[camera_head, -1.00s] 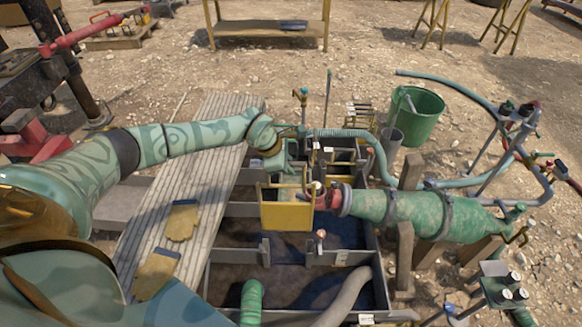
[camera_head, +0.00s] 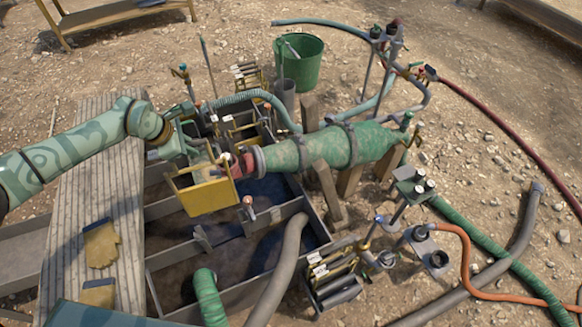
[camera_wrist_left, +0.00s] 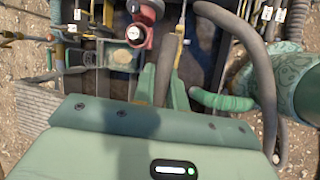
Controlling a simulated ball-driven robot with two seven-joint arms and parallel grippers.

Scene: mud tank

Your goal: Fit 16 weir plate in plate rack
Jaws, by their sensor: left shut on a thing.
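A yellow weir plate (camera_head: 207,195) with an upright frame hangs over the dark mud tank (camera_head: 160,208), tilted in the head view. My left gripper (camera_head: 192,152) is at its upper edge and shut on it. The plate is just left of the red fitting at the green vessel's end and overlaps it in the view. A rack with several upright plates (camera_head: 335,282) stands at the tank's front right. Another slotted rack (camera_head: 248,78) stands behind the tank. I cannot tell which is the plate rack, nor read any number. My right gripper is out of view.
A green patterned vessel (camera_head: 330,148) lies across the tank's right side. A grey hose (camera_head: 280,270) and a green hose (camera_head: 208,298) enter the tank's front. Gloves (camera_head: 100,243) lie on the plank walkway (camera_head: 95,190). A green bucket (camera_head: 300,62) stands behind.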

